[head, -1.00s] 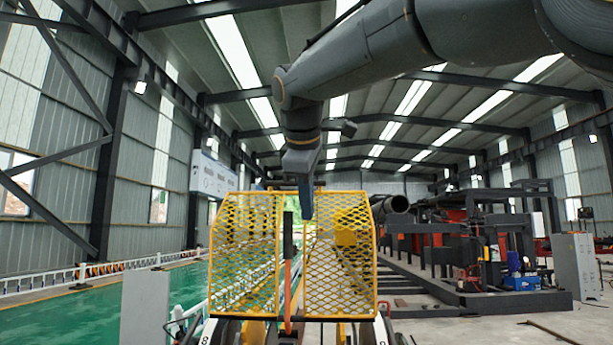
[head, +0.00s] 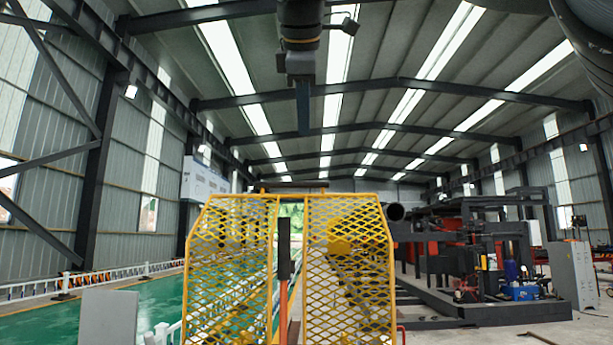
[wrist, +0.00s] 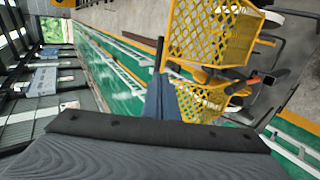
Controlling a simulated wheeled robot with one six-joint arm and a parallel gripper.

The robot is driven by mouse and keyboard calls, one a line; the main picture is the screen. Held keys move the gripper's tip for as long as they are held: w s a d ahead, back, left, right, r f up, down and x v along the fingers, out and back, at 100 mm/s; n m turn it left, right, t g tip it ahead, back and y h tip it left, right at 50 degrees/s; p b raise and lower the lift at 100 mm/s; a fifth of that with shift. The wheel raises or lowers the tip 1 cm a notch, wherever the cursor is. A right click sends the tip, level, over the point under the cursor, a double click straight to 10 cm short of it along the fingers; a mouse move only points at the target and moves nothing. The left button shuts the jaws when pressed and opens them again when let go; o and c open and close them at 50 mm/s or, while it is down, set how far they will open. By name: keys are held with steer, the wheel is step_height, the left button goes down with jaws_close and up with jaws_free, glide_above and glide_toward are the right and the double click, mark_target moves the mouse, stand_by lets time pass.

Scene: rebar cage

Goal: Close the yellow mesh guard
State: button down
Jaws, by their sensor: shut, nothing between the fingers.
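The yellow mesh guard shows in the head view as a left panel (head: 230,265) and a right panel (head: 350,265), both upright in yellow frames. A narrow vertical gap lies between them. In the wrist view the guard's panels show as an upper one (wrist: 213,35) and a lower one (wrist: 200,101). My gripper (head: 303,130) is shut and empty, fingers pointing down, above the guard in the head view and apart from it. In the wrist view the shut fingers (wrist: 160,45) appear beside the guard. The guard's lower edge is cut off in the head view.
A lever with a black grip (head: 284,248) and orange shaft stands in front of the gap. A grey panel (head: 108,318) is at lower left beside the green floor (head: 60,322). Dark machinery (head: 480,260) and a grey cabinet (head: 573,275) stand at right.

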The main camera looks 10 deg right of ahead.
steer(key=p+x, duration=0.2)
steer(key=x, duration=1.2)
steer(key=shift+w+d+r, duration=0.15)
steer(key=shift+w, duration=0.1)
steer(key=shift+w, duration=0.1)
